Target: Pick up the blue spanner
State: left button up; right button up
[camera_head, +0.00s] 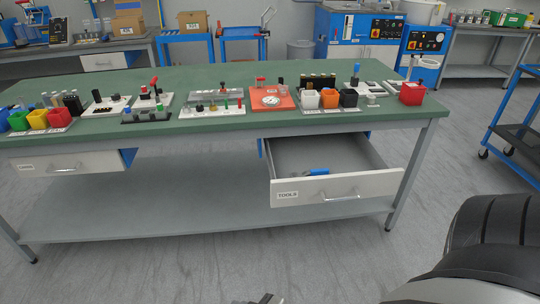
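A small blue object (317,172), which looks like the blue spanner, lies in the open drawer labelled TOOLS (312,188). It lies close behind the drawer's front panel, which hides part of it, so its full shape is not clear. My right arm fills the lower right corner. A small dark piece at the bottom edge (266,299) looks like the tip of a gripper, probably my right one, well below and in front of the drawer. Its fingers are cut off by the frame. My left gripper is not in view.
The green workbench (222,77) carries several trays, coloured bins and fixtures. A second drawer (68,162) at the left looks nearly shut. A lower shelf (180,200) under the bench is empty. A blue trolley (515,125) stands at the right. The floor in front is clear.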

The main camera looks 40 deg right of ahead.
aim_at(324, 171)
jog(key=z, duration=0.35)
jog(key=i, duration=0.85)
jog(key=z, duration=0.95)
